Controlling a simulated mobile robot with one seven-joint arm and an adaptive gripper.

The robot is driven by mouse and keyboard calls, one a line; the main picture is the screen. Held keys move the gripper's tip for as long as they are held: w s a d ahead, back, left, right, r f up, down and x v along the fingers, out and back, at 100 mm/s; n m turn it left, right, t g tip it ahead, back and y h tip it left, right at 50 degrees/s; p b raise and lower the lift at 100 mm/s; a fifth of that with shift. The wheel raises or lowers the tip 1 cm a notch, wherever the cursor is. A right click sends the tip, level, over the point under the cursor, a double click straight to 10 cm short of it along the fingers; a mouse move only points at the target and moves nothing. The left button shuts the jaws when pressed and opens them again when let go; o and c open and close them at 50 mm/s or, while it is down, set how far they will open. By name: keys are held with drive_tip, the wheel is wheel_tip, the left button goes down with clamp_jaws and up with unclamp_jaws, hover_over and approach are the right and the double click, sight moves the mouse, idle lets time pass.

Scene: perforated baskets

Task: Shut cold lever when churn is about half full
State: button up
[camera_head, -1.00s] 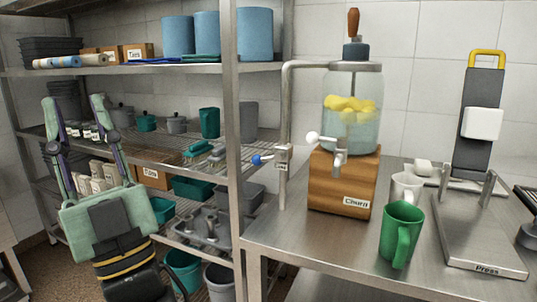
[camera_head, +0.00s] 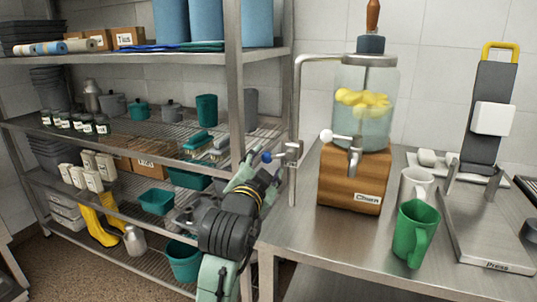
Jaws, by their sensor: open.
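The churn is a glass jar (camera_head: 377,125) on a wooden base (camera_head: 350,195) labelled "Churn". It holds clear liquid with yellow lumps near the surface, a little above mid-height. A metal pipe (camera_head: 297,110) left of it bends over to the jar's top. The blue-knobbed cold lever (camera_head: 267,157) sticks out leftward from a valve (camera_head: 291,155) on this pipe. My gripper (camera_head: 260,176) is open, just below the blue knob. I cannot tell whether it touches the lever; my wrist hides part of the fingers.
A green mug (camera_head: 414,230) and a white mug (camera_head: 413,183) stand right of the churn. A press (camera_head: 487,245) stands at the right of the steel table. A shelf post (camera_head: 238,90) stands close to my gripper, with stocked wire shelves to its left.

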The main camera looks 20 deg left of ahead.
sight(268, 161)
drive_tip(key=shift+w+a+p, duration=0.15)
drive_tip(key=shift+w+p, duration=0.05)
drive_tip(key=shift+w, duration=0.85)
drive_tip(key=shift+w+a+p, duration=0.1)
drive_tip(key=shift+w+p, duration=0.1)
drive_tip(key=shift+w, duration=0.85)
drive_tip(key=shift+c, duration=0.2)
clamp_jaws()
drive_tip(key=shift+d, duration=0.1)
